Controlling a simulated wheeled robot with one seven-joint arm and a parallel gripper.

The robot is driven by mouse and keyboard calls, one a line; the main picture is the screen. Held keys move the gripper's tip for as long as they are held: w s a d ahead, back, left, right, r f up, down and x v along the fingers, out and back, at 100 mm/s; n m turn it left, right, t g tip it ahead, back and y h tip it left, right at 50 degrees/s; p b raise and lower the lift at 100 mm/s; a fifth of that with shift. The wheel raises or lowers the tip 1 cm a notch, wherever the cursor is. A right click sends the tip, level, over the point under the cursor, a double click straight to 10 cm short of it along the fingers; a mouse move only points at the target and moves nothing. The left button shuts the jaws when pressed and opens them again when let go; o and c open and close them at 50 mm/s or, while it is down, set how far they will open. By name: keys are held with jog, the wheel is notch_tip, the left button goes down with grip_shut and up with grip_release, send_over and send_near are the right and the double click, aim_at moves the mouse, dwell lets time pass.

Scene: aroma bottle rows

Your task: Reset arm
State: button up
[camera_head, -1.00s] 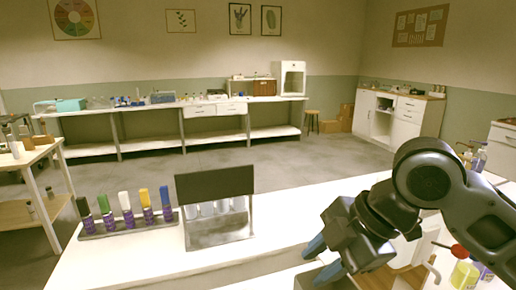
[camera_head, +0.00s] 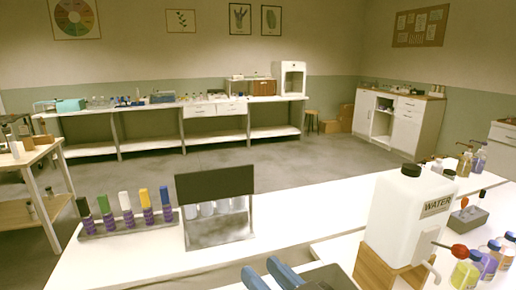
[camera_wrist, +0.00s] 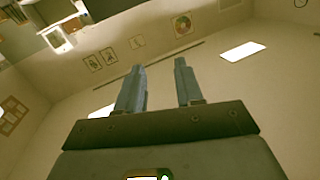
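My gripper (camera_head: 270,272) shows at the bottom edge of the head view, low and close to my body, with two blue-grey fingers. In the wrist view my gripper (camera_wrist: 160,80) has its fingers apart with nothing between them. The rest of my arm is mostly out of the head view.
A white table (camera_head: 290,228) holds a rack of purple bottles with coloured caps (camera_head: 128,220), a dark-topped metal stand (camera_head: 216,208) and a white WATER container (camera_head: 400,215) on a wooden block (camera_head: 375,272). Coloured bottles (camera_head: 466,272) stand at right. The table's middle is clear.

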jog(key=s+d+f+m+t+h, duration=0.1)
jog(key=s+d+f+m+h, duration=0.35)
jog(key=s, duration=0.35)
jog(key=s+d+f+m+h, duration=0.3)
jog(key=s+d+f, duration=0.2)
jog(key=s+f, duration=0.15)
jog(key=s+d+n+h, duration=0.1)
jog(key=s+d, duration=0.4)
jog(key=s, duration=0.4)
jog(key=s+d+n+h, duration=0.1)
jog(key=s+d, duration=0.4)
jog(key=s, duration=0.4)
notch_tip(320, 180, down, 9)
jog(key=b, duration=1)
jog(key=shift+s+d+g, duration=0.3)
jog(key=shift+s+g, duration=0.05)
jog(key=shift+g, duration=0.05)
jog(key=shift+r, duration=0.15)
